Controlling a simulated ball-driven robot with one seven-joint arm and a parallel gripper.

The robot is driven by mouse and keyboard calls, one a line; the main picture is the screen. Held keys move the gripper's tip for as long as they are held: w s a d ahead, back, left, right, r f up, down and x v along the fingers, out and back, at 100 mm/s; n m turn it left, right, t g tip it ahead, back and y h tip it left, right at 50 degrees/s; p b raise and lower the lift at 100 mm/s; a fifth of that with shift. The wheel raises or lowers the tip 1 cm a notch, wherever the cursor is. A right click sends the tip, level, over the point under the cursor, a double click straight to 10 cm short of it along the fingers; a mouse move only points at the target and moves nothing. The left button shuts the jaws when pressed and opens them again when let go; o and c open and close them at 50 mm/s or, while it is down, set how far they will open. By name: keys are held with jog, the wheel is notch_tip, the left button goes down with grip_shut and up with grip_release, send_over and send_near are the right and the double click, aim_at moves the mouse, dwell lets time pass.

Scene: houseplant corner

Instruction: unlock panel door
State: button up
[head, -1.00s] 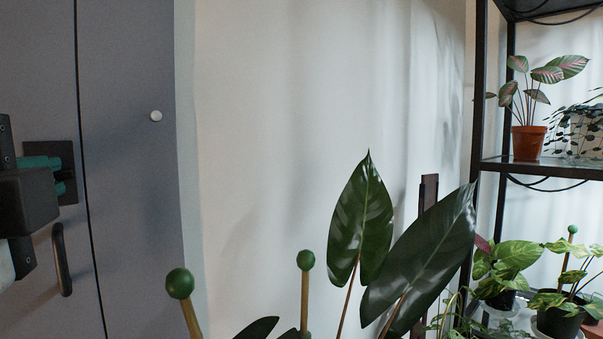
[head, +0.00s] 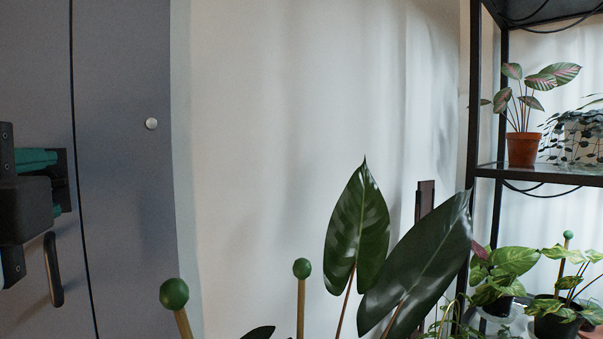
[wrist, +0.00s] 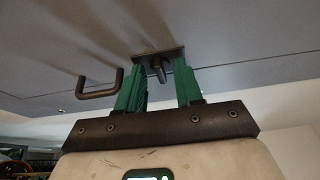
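The grey panel door (head: 35,90) fills the left of the head view. A dark latch plate (head: 62,178) sits on it, mostly hidden behind my gripper (head: 55,184). In the wrist view my gripper (wrist: 160,67) has its two green fingers apart, one on each side of a dark turn knob (wrist: 158,69) on the plate (wrist: 147,57). The gap between the fingers is wider than the knob; I cannot tell whether either finger touches it. A dark bar handle (head: 53,269) is below the plate; it also shows in the wrist view (wrist: 103,92).
A round silver knob (head: 151,123) is on the grey panel right of the seam. Green-tipped stakes (head: 174,293) and a large-leaved plant (head: 357,230) stand in front. A black shelf (head: 480,120) with potted plants is at right.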

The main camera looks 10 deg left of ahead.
jog(key=shift+s, duration=0.15)
jog(key=b+v, duration=0.1)
jog(key=v, duration=0.9)
jog(key=shift+s+d, duration=0.15)
jog(key=shift+s, duration=0.1)
